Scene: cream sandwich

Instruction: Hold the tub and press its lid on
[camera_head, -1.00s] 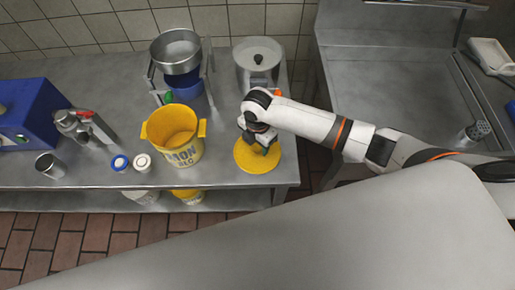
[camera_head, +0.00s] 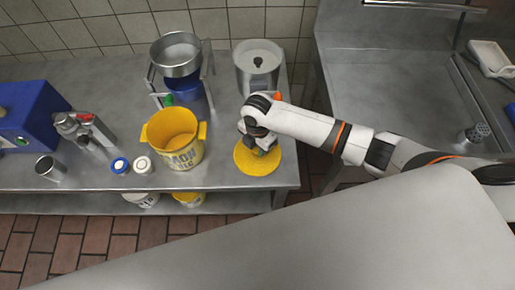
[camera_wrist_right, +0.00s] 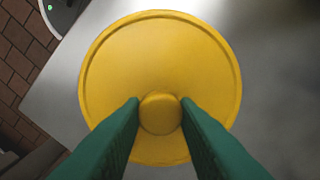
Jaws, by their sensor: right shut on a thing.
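The yellow tub (camera_head: 172,140) stands upright and open on the steel table, with an ear-like handle on each side and lettering on its front. The round yellow lid (camera_head: 244,164) is to the right of the tub, near the table's front edge. My right gripper (camera_head: 262,148) is over the lid. In the right wrist view the lid (camera_wrist_right: 160,60) shows whole, and the green fingers of the right gripper (camera_wrist_right: 160,114) are shut on its central knob (camera_wrist_right: 160,113). I cannot tell whether the lid touches the table. My left gripper is not in view.
Two small jars (camera_head: 142,164), a steel cup (camera_head: 50,168) and a blue machine (camera_head: 30,116) are left of the tub. The table (camera_head: 222,178) is bare between tub and lid.

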